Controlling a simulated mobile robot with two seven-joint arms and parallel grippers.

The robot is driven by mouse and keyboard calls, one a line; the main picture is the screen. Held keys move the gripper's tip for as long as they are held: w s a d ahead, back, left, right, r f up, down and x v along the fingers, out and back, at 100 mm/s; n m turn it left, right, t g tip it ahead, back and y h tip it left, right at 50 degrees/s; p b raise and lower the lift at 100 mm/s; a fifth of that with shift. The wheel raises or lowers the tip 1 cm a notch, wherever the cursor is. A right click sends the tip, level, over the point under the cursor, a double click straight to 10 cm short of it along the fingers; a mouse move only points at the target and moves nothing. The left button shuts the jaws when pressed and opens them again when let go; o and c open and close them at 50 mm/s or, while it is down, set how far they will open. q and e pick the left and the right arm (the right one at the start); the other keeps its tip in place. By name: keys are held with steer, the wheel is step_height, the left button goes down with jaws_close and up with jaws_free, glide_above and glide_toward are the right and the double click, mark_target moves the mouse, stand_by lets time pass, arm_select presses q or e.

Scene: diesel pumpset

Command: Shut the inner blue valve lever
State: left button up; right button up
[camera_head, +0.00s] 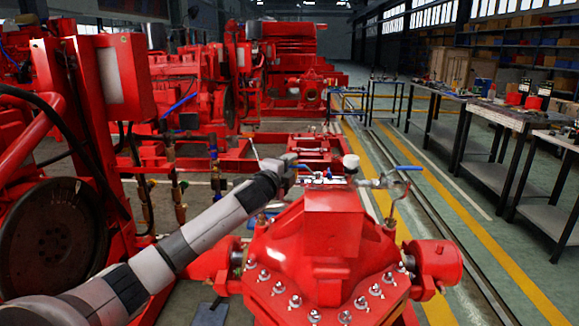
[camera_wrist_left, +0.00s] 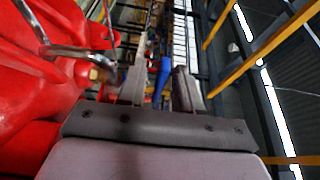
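A second blue lever (camera_head: 408,168) sticks out to the right, beside a metal fitting. In the left wrist view a blue lever (camera_wrist_left: 163,78) lies in the gap between the two grey fingers of my left gripper (camera_wrist_left: 162,85). The fingers stand apart, with the lever closer to the right finger. I cannot tell whether they touch it. My right gripper is not in view.
The red pump casing (camera_head: 320,240) with several bolts stands close below the arm. A red machine with a boxy cabinet (camera_head: 112,75) rises on the left. Workbenches (camera_head: 500,115) line the right side. The floor with yellow stripes between is clear.

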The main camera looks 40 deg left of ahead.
arm_select(q)
steer(key=shift+w, duration=0.15)
jaws_close()
